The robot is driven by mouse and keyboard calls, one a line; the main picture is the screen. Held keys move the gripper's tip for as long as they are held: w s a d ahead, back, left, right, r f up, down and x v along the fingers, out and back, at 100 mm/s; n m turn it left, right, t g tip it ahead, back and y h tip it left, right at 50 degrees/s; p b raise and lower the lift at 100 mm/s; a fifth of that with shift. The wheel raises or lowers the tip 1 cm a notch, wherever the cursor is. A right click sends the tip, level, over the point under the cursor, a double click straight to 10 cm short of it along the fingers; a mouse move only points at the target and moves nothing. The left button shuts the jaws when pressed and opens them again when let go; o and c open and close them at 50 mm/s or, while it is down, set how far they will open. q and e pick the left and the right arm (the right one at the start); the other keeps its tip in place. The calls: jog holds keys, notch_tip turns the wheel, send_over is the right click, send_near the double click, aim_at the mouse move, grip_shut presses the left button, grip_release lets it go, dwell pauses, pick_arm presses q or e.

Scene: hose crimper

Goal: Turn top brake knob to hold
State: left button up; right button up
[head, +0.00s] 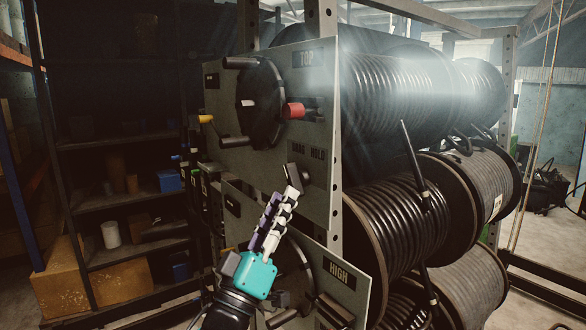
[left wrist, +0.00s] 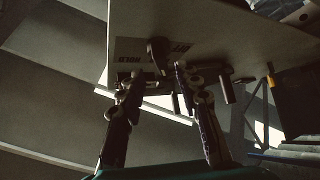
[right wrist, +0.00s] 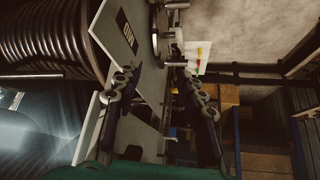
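The upper panel (head: 290,50) marked TOP carries a small dark brake knob (head: 292,176) below the words DRAG and HOLD (head: 317,154). The knob appears tilted up toward DRAG, though the gripper partly covers it. My left gripper (head: 291,193) is just in front of and below the knob. In the left wrist view, the left gripper's fingers (left wrist: 158,75) are apart, with the knob (left wrist: 156,53) just beyond and between the tips. I cannot tell whether they touch it. My right gripper (right wrist: 155,78) is open and empty, with a panel beyond it; it is not seen in the head view.
A black crank wheel (head: 260,103) and a red knob (head: 293,110) sit above the brake knob. Hose reels (head: 400,90) fill the right side; dark shelves (head: 120,140) stand at left.

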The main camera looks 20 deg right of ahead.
aim_at(292, 180)
pick_arm(q)
jog(key=p+x, duration=0.1)
jog(key=x, duration=0.4)
jog(key=shift+w+d, duration=0.2)
jog(key=shift+w, duration=0.2)
jog(key=shift+s+r, duration=0.1)
grip_shut()
